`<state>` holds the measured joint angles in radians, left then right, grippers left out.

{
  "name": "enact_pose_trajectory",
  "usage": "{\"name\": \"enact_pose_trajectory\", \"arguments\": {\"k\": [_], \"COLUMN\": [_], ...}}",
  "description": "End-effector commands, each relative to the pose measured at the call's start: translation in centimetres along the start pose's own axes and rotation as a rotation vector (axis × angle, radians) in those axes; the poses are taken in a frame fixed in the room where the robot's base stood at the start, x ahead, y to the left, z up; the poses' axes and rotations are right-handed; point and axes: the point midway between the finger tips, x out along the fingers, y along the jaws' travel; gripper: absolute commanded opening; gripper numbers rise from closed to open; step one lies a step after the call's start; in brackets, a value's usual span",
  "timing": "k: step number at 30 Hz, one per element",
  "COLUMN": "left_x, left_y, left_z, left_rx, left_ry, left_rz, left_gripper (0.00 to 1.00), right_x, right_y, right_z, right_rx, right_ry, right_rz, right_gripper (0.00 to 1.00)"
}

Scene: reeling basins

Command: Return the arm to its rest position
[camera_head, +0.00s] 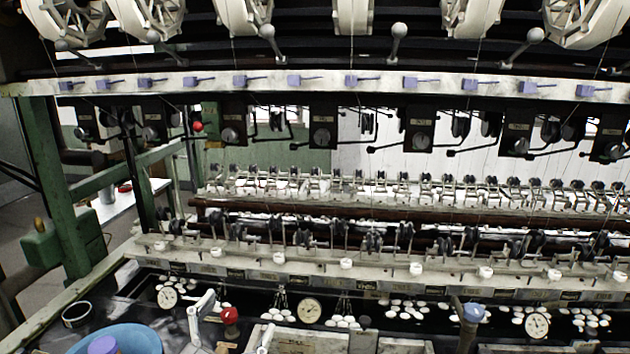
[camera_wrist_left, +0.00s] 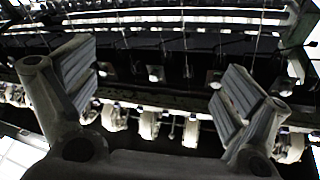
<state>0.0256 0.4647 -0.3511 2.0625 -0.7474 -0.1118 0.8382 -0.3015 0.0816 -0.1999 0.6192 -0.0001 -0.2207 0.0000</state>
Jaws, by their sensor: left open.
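My left gripper (camera_wrist_left: 158,88) shows in the left wrist view with its two grey ribbed finger pads wide apart. Nothing is between the pads; the reeling machine lies behind them, with dark bars and a row of white wheels. I cannot make out the left gripper or its arm in the head view. My right gripper is in neither view.
The reeling machine (camera_head: 350,270) fills the head view. White cocoons (camera_head: 402,309) float in its dark basin along the front. A blue bowl (camera_head: 118,340) is at the lower left, near a red ball knob (camera_head: 229,315). A green post (camera_head: 55,190) stands left.

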Motion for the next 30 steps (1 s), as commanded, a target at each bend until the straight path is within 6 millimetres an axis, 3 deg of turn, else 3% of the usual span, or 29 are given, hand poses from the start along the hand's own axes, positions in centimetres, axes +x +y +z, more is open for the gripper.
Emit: {"name": "enact_pose_trajectory", "arguments": {"k": [3,7,13,18,24,28,30], "left_x": [-2.9,-7.6,-17.4,-24.9,-31.6,-35.2,-34.9], "left_y": [-1.7,-2.3,0.6,4.6,8.7,11.1,11.4], "left_z": [3.5,8.1,13.9,15.7,15.2,14.2,16.4], "left_rx": [-0.068,-0.131,-0.225,-0.288,-0.349,-0.384,-0.378], "left_ry": [-0.191,-0.451,-0.902,-1.208,-1.455,-1.578,-1.578], "left_rz": [-0.165,-0.285,-0.320,-0.234,-0.091,0.014,0.009], "left_gripper": [0.97,0.97,0.97,0.97,0.97,0.97,0.97], "right_x": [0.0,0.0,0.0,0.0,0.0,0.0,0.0], "right_y": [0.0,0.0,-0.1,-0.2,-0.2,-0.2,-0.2], "right_z": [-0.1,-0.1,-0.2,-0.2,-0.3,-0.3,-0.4], "right_rx": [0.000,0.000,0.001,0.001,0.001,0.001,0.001], "right_ry": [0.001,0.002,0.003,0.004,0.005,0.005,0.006], "right_rz": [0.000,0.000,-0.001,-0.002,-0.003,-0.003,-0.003], "right_gripper": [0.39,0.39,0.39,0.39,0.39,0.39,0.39]}}
